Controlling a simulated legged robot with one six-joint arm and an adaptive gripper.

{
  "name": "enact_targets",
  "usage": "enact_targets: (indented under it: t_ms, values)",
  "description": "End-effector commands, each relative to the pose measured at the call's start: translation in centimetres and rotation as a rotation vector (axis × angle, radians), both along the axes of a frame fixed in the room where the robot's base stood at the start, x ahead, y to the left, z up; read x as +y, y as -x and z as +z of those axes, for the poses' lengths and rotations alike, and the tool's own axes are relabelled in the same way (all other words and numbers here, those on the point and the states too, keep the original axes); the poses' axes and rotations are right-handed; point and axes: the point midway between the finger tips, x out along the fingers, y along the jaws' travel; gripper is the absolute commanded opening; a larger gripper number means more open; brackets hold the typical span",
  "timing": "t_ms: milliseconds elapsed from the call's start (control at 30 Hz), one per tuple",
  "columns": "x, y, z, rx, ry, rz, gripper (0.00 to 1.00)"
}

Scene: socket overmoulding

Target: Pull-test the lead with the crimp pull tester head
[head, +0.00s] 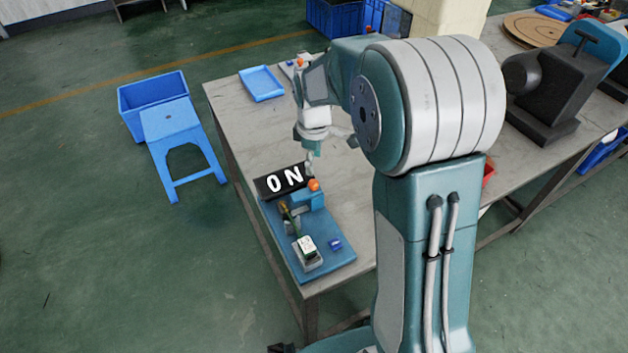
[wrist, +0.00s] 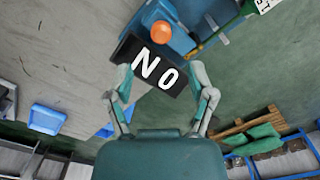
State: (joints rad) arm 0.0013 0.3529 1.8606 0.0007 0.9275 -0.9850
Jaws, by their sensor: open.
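The blue tester head (head: 307,201) with its orange knob (head: 314,185) stands on a blue base plate (head: 318,269). My gripper (head: 311,164) is open and empty above the block. The wrist view shows the fingers apart (wrist: 163,82), with the block beyond them.
A small blue piece (head: 335,244) lies on the plate beside the holder. A blue tray (head: 262,83) is on the far table (head: 232,117). A dark machine (head: 548,95) stands at the right. A blue stool (head: 178,135) is on the floor. The table left of my arm is mostly clear.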

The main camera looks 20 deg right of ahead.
Motion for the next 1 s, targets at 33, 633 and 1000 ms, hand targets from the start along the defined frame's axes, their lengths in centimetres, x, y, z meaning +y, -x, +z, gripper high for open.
enact_targets:
  t_ms: [33,633,1000]
  values:
    - [0.0,0.1,-1.1,0.005,0.000,0.000,0.70]
    - [0.1,0.1,-8.3,0.000,0.001,-0.001,0.70]
    - [0.1,0.1,-8.2,0.000,0.001,-0.001,0.00]
